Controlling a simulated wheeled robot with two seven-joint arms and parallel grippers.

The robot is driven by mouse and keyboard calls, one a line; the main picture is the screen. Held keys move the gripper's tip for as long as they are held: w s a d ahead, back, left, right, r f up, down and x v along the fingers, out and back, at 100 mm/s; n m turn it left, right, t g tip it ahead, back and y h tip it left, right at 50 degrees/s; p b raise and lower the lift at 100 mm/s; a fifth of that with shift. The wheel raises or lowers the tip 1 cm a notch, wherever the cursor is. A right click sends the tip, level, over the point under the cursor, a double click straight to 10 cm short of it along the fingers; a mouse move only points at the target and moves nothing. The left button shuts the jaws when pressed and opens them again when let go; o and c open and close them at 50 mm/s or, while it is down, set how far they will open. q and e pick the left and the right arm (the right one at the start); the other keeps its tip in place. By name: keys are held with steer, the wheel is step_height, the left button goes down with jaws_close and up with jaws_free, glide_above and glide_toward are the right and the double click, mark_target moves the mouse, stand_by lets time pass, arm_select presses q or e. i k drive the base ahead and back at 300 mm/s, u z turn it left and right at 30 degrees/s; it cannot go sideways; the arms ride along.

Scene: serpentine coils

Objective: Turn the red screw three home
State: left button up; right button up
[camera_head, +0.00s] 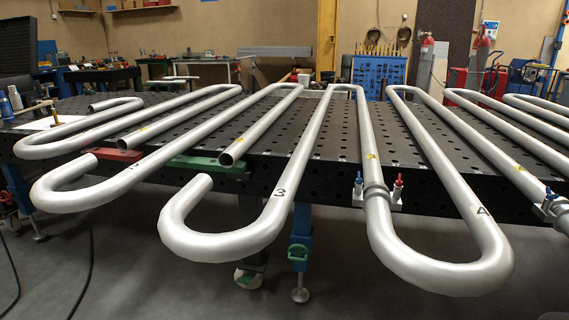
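A small upright red-topped screw (398,183) stands on a grey clamp block (392,201) at the table's front edge. No number is readable on this red screw. The nearby coil bend carries a black "3" (281,193), and the bend right of the clamp carries a "4" (481,210). How far the screw is turned in is too small to tell. Neither of my grippers is in view.
Silver serpentine pipes (452,180) lie across a dark perforated table (318,170), their bends overhanging its front edge. Another clamp (547,209) with a blue screw stands at the right. Red (118,155) and green (208,163) blocks lie at the left front. Floor before the table is mostly clear.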

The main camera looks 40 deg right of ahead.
mark_target(399, 183)
steer(key=u, duration=1.2)
steer(key=k, duration=0.85)
steer(key=z, duration=1.2)
